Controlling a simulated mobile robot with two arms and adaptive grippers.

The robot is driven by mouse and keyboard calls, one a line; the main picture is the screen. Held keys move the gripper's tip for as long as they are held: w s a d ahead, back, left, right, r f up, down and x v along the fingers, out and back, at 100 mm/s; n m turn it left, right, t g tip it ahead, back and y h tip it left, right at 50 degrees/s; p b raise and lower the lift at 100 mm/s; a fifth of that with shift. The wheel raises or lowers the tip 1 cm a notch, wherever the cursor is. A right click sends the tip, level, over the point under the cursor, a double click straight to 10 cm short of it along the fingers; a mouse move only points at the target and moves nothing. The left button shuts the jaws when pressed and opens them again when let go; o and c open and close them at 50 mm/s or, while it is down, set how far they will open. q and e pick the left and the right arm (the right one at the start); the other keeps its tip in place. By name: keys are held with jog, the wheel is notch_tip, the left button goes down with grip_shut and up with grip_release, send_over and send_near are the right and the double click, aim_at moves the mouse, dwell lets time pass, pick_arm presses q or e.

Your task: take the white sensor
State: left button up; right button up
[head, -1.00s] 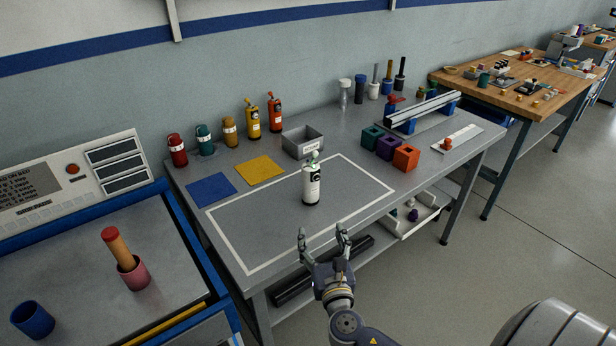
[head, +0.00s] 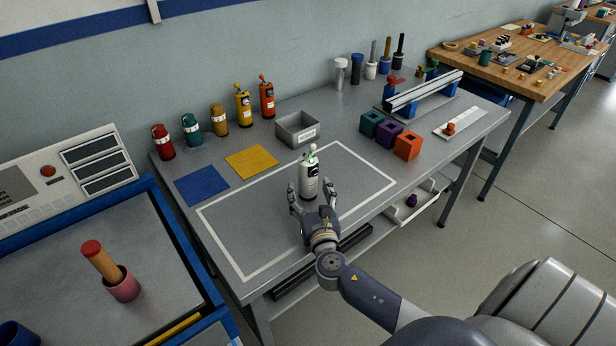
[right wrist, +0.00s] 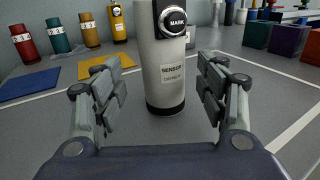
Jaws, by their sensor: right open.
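The white sensor (head: 309,174) is an upright white cylinder with a black base and a green-tipped top. It stands inside the white outlined rectangle on the grey table. In the right wrist view the sensor (right wrist: 165,65) carries a "SENSOR" label and a round "MARK" badge; its top is cut off. My right gripper (head: 311,192) is open just in front of the sensor. In the right wrist view the open fingers (right wrist: 160,88) lie to the left and right of it, with visible gaps. My left gripper is not in view.
A grey bin (head: 298,130), yellow mat (head: 251,162) and blue mat (head: 202,186) lie behind. Coloured bottles, including an orange one (head: 267,97), line the back left. Teal, purple and orange cubes (head: 407,146) stand right. The outlined area around the sensor is clear.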

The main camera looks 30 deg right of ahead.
aim_at(310, 186)
jog(key=x, duration=0.3)
jog(key=shift+w+d+r, duration=0.2)
jog(key=shift+d+r, duration=0.05)
jog(key=shift+d, duration=0.1)
jog(key=shift+w+d+f, duration=0.1)
jog(key=shift+w, duration=0.2)
jog(key=shift+c, duration=0.5)
jog(key=c, duration=1.1)
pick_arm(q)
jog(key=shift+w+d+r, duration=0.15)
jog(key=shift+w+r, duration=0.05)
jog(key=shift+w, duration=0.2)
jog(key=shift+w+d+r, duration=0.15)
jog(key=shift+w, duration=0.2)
pick_arm(e)
jog(key=shift+c, duration=0.2)
